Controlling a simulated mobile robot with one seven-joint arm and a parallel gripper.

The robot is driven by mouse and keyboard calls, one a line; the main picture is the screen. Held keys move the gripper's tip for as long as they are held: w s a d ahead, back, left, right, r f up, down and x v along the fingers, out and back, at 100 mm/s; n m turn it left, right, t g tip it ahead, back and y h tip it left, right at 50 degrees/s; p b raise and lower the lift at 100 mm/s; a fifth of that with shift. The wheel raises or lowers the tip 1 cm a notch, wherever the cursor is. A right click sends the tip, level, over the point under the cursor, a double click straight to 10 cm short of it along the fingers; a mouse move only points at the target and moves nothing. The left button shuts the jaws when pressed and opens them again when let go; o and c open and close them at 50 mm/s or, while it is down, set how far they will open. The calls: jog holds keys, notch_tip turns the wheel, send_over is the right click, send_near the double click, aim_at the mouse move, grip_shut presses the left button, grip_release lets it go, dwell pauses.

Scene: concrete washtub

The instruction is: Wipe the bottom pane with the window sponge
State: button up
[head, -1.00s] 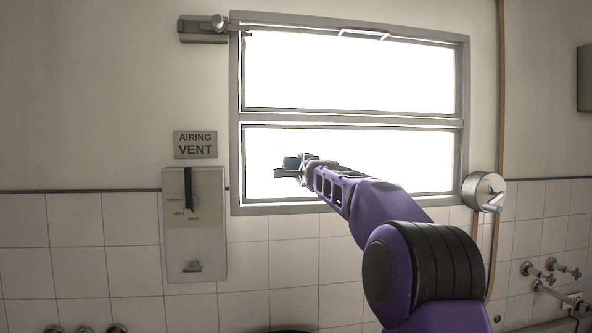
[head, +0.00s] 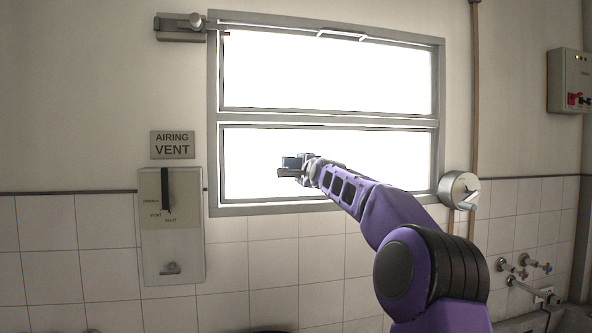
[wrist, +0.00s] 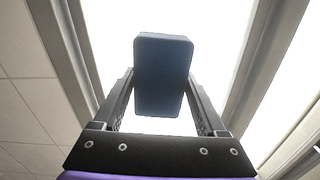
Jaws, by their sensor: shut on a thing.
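The bottom pane (head: 385,165) is the bright lower part of the window, in a grey frame. My gripper (head: 290,168) is in front of the pane's left half in the head view. It is shut on the window sponge (wrist: 162,75), a dark blue-grey block with rounded corners, held between the two fingers in the wrist view. The sponge also shows small in the head view (head: 291,162). Behind it the pane is glaring white, and I cannot tell whether the sponge touches the glass.
The top pane (head: 325,75) is above, with a latch bar (head: 180,32) at its upper left. An airing vent lever box (head: 171,225) is on the left wall. A round crank (head: 460,190) is right of the window. Taps (head: 525,268) and a switch box (head: 569,82) are further right.

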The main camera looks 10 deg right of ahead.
aim_at(289, 160)
jog(key=d, duration=0.6)
jog(key=shift+d, duration=0.25)
dwell(0.3)
jog(key=shift+a, duration=8.45)
jog(key=shift+r, duration=1.15)
jog(key=shift+d+b, duration=0.55)
jog(key=shift+d, duration=2.85)
jog(key=d+p, duration=0.1)
jog(key=d, duration=0.9)
jog(key=shift+r, duration=0.15)
